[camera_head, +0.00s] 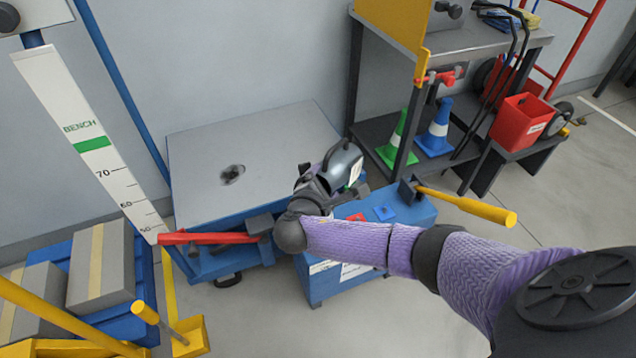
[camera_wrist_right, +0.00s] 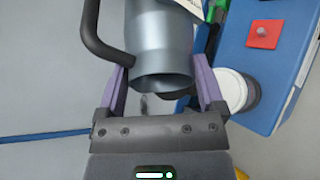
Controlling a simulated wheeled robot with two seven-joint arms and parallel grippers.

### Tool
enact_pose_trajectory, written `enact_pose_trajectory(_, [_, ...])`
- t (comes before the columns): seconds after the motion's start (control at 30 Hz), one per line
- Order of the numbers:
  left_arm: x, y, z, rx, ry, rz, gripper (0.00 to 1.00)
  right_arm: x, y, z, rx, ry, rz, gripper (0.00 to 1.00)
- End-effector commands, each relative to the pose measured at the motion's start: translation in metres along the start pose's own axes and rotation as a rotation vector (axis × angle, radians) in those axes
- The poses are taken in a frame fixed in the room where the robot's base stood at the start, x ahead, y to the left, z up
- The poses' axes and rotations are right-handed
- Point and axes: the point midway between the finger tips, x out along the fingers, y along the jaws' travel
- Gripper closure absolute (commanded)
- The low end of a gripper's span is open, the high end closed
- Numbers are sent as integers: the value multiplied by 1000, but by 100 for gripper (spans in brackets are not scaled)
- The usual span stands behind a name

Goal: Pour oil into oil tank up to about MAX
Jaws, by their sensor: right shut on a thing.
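My right gripper (camera_head: 318,184) is shut on a grey metal jug (camera_head: 343,164) with a dark handle. The jug is tilted, held above the blue unit (camera_head: 335,283) beside the lift table. In the right wrist view the jug (camera_wrist_right: 160,45) sits between the purple fingers (camera_wrist_right: 162,66), with its open round end towards the camera. A white round part (camera_wrist_right: 236,92) with a dark rim is beside the blue unit's side there; I cannot tell whether it is the oil tank. No MAX mark is readable. My left gripper is out of view.
A grey-topped lift table (camera_head: 195,190) stands behind, with a dark spot on it. A red lever (camera_head: 210,238) sticks out left. A yellow handle (camera_head: 470,207) reaches right. Boxes (camera_head: 100,265) stand at left.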

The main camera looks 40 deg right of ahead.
Motion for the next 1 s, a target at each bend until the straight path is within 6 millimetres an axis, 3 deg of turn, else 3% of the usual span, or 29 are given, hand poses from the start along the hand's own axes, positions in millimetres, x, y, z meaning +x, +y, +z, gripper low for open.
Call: enact_pose_trajectory(1.0, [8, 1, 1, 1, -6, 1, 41, -3, -4, -5, -32, -80, 74, 100])
